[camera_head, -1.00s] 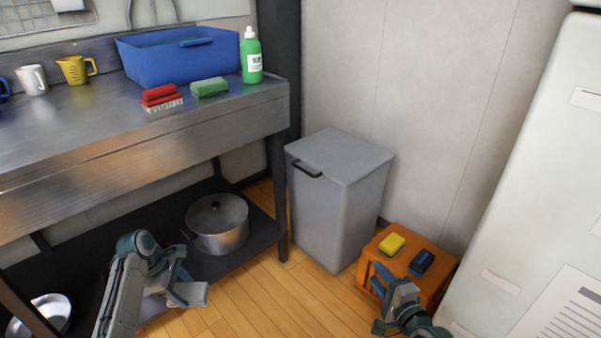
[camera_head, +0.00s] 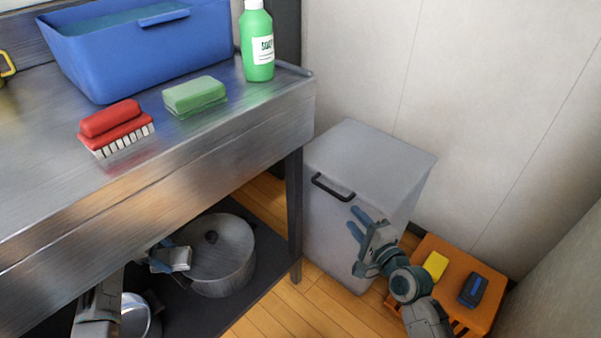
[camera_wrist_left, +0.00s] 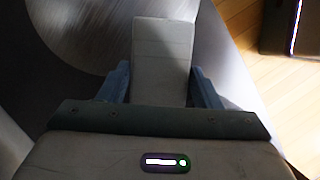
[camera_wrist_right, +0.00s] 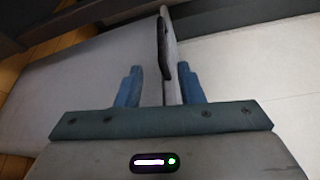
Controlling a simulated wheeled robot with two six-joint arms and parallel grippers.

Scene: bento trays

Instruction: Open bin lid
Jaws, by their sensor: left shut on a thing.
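The grey bin (camera_head: 340,220) stands in the corner with its flat lid (camera_head: 370,150) closed. A dark handle (camera_head: 332,187) sits at the lid's front edge. My right gripper (camera_head: 358,223) is open in front of the bin, a little below and right of the handle. In the right wrist view, the handle (camera_wrist_right: 164,45) and lid edge appear ahead between the spread blue fingers (camera_wrist_right: 160,88); I cannot tell whether they touch. My left gripper (camera_head: 162,258) is shut on a pale block (camera_wrist_left: 161,60), in front of the pot under the counter.
A metal counter (camera_head: 215,140) carries a blue basin (camera_head: 150,55), red brush (camera_head: 115,128), green sponge (camera_head: 195,97) and soap bottle (camera_head: 258,45). A lidded pot (camera_head: 225,265) stands on the lower shelf. An orange stool (camera_head: 455,265) holds a yellow sponge (camera_head: 434,265) and a dark blue item (camera_head: 473,290).

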